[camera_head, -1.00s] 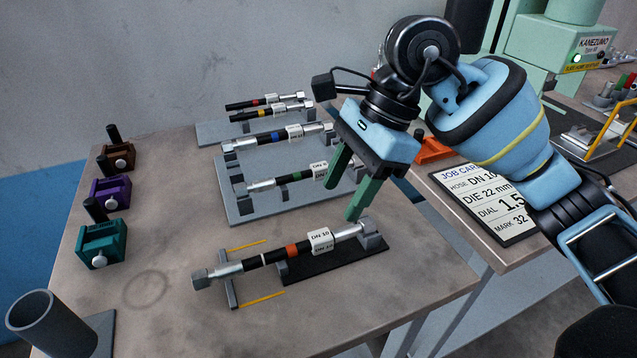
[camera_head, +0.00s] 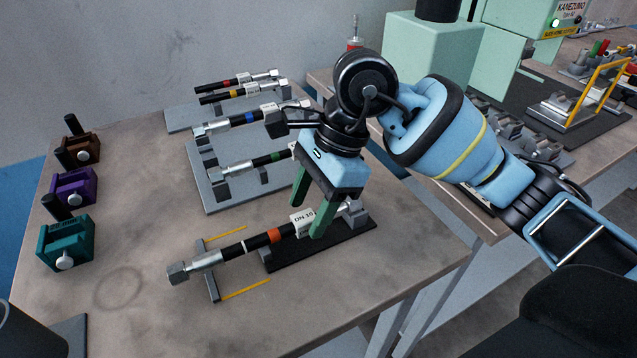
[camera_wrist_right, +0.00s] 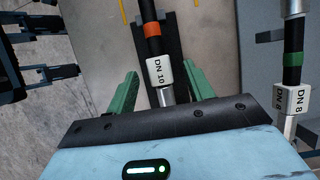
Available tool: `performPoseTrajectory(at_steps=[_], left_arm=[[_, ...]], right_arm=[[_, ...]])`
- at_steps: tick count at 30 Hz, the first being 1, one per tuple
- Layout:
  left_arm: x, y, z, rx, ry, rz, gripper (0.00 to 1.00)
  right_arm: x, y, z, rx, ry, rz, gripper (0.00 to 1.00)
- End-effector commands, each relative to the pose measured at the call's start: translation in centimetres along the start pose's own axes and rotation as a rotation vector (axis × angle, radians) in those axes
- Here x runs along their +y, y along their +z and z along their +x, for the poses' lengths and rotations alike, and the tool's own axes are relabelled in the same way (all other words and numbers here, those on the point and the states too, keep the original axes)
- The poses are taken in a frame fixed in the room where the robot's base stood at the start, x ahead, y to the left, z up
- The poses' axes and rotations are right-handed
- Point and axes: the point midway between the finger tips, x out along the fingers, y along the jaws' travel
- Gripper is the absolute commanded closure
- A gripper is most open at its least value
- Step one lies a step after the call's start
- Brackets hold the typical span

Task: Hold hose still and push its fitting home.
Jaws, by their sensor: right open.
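The DN 10 hose (camera_head: 259,242) is black with an orange band and a white DN 10 tag (camera_head: 303,220); it also shows in the right wrist view (camera_wrist_right: 154,48). A silver fitting (camera_head: 205,261) with a hex nut is on its left end. The hose lies across a grey support bar (camera_head: 211,287) and a dark base plate (camera_head: 285,259). My right gripper (camera_head: 307,215) is open, its green fingers on either side of the hose around the tag. In the right wrist view, a gap shows beside the hose at each finger. My left gripper is not in view.
Several other hoses lie behind on a grey rack (camera_head: 220,200). Brown (camera_head: 82,148), purple (camera_head: 74,187) and teal (camera_head: 66,243) blocks stand at left. Yellow lines (camera_head: 245,288) flank the fitting. Dark parts at the wrist view's left edge are unclear.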

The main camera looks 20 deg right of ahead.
Motion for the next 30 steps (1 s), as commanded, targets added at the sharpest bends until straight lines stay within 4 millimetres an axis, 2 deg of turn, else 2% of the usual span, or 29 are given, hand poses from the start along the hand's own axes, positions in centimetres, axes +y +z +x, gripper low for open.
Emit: performPoseTrajectory(at_steps=[6, 14, 26, 30], left_arm=[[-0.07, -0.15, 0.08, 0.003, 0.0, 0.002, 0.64], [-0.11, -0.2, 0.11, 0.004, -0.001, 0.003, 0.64], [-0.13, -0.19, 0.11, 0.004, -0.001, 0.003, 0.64], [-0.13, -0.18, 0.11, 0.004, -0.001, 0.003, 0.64]], right_arm=[[0.04, 0.01, 1.31, 0.0, 0.001, -0.001, 0.48], [0.04, 0.03, 1.4, 0.0, 0.0, -0.002, 0.48], [0.04, 0.02, 1.37, 0.0, 0.0, -0.001, 0.99], [0.04, 0.01, 1.37, 0.0, 0.0, -0.001, 1.0]])
